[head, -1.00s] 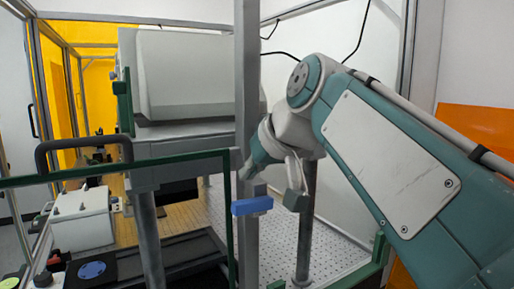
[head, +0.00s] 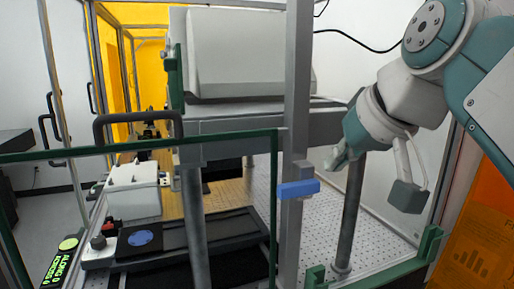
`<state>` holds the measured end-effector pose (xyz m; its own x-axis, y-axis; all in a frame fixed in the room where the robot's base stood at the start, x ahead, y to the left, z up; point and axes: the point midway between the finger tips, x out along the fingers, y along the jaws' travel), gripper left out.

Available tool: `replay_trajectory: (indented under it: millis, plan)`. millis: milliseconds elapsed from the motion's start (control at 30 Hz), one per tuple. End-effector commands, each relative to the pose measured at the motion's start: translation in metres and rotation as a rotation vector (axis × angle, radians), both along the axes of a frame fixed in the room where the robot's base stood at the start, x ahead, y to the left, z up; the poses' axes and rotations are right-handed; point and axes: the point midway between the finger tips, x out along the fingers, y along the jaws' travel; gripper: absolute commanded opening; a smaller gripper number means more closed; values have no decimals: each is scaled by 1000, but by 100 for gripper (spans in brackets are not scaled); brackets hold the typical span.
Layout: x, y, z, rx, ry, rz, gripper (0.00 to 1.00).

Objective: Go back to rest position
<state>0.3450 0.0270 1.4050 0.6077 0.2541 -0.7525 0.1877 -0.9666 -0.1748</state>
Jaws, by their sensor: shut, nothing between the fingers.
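My gripper (head: 338,160) is at the end of my teal and white arm, in the right half of the head view. It is shut, with nothing visible in it. It hangs in free space to the right of a grey upright post (head: 298,90), apart from it in the picture and a little above a blue block (head: 298,188) on that post. A grey block (head: 407,195) with a cable hangs beside my wrist. The finger details are too small to make out.
A large grey machine (head: 240,55) stands behind the post. A green-edged frame (head: 140,149) crosses the front. A white box (head: 134,190) and a black plate with a blue disc (head: 140,238) sit at left. A perforated table (head: 385,240) lies below my arm, with a dark column (head: 348,215).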

Motion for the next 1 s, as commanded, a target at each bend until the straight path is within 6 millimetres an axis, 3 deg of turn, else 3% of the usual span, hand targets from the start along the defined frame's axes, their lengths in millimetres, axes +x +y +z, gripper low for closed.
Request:
replay_trajectory:
  millis: [33,267,600,700,800,1000]
  plan:
    - [-5,-1,-21,-8,20,-20,0]
    - [-25,-10,-113,-57,91,-103,0]
    - [-76,-23,-256,-160,172,-165,0]
    - [-87,-25,-283,-182,184,-170,0]
    - [-93,-27,-297,-193,188,-172,0]
    - [-95,-27,-301,-195,191,-173,0]
